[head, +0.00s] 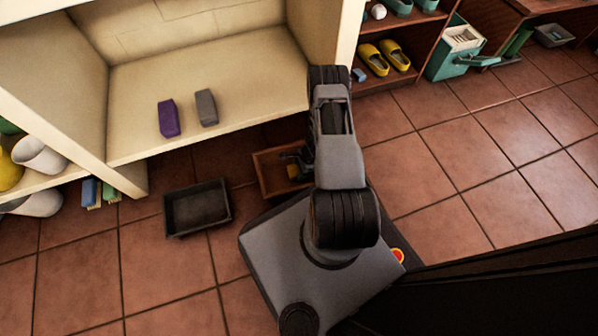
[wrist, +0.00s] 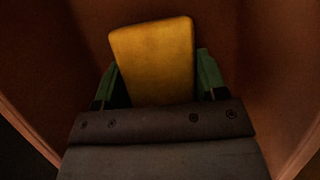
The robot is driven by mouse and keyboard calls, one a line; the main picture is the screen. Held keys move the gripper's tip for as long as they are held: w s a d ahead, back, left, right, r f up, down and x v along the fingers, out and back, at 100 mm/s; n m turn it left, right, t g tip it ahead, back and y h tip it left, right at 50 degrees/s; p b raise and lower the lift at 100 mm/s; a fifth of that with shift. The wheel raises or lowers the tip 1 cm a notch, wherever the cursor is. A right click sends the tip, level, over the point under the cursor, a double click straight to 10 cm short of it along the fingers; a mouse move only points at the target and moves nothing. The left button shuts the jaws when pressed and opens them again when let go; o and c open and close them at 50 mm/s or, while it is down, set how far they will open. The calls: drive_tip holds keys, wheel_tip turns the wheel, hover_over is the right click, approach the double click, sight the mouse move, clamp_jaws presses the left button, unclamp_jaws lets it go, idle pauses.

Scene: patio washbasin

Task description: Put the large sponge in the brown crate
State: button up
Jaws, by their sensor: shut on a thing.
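The large sponge is a yellow block (wrist: 153,60) in the wrist view. It sits between the green fingertips of my gripper (wrist: 156,82), which is shut on it. The brown crate (head: 262,178) stands on the floor beside my base in the head view. Its brown walls (wrist: 50,60) surround the sponge and gripper in the wrist view. I cannot tell whether the sponge touches the crate's bottom.
A dark grey tray (head: 197,208) lies on the floor left of the crate. A purple block (head: 168,118) and a grey block (head: 206,108) stand on the cream shelf (head: 135,140) behind. Yellow shoes (head: 385,58) sit on a rack. Tiled floor at right is clear.

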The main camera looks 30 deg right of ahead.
drive_tip(key=shift+f, duration=0.4)
drive_tip(key=o, duration=0.9)
drive_tip(key=shift+c, duration=0.2)
